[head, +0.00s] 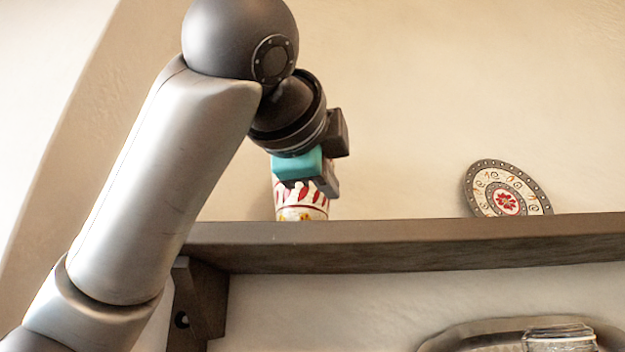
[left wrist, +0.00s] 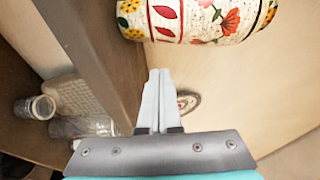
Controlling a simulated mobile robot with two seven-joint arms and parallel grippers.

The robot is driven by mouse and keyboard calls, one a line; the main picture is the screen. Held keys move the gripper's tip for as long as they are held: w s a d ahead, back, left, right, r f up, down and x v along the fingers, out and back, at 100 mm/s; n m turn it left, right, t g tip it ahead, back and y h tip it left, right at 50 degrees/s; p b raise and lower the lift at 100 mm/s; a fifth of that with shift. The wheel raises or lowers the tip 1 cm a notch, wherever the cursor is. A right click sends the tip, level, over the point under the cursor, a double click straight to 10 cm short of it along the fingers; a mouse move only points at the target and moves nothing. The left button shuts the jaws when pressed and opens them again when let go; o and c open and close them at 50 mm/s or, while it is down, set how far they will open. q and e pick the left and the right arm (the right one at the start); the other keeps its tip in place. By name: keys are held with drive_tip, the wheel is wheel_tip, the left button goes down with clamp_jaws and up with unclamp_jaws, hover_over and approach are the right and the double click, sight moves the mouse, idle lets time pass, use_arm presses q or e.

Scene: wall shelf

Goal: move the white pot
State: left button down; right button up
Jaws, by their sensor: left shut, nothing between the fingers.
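The white pot (head: 302,210), painted with red and yellow patterns, stands on the wall shelf (head: 400,235). In the head view my left gripper (head: 327,186) is in front of and above it, hiding its upper part. In the left wrist view the pot (left wrist: 200,18) shows at the top, with painted flowers and red leaves, cut off by the frame edge. My left gripper (left wrist: 157,75) has its fingers together and empty. A small gap shows between the fingertips and the pot in that view. My right gripper is not in view.
A round decorated plate (head: 507,190) leans against the wall at the right of the shelf. The shelf between pot and plate is clear. Below are a metal tray (head: 450,340) and a glass jar (head: 560,338). A wooden bracket (head: 200,300) supports the shelf.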

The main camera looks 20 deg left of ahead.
sight(299, 201)
use_arm(q)
drive_tip(key=w+a+p, duration=0.1)
drive_tip(key=w+a, duration=0.1)
drive_tip(key=shift+w+a, duration=0.3)
drive_tip(key=shift+a, duration=0.05)
drive_tip(key=shift+w+a, duration=0.2)
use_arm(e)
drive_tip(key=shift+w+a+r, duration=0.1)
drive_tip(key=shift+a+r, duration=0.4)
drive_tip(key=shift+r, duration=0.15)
use_arm(q)
drive_tip(key=shift+w+a+p, duration=0.3)
drive_tip(key=shift+w+a, duration=1.05)
drive_tip(key=shift+a, duration=0.05)
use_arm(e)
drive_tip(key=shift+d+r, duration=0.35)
use_arm(q)
drive_tip(key=shift+s+d, duration=0.1)
drive_tip(key=shift+d, duration=0.05)
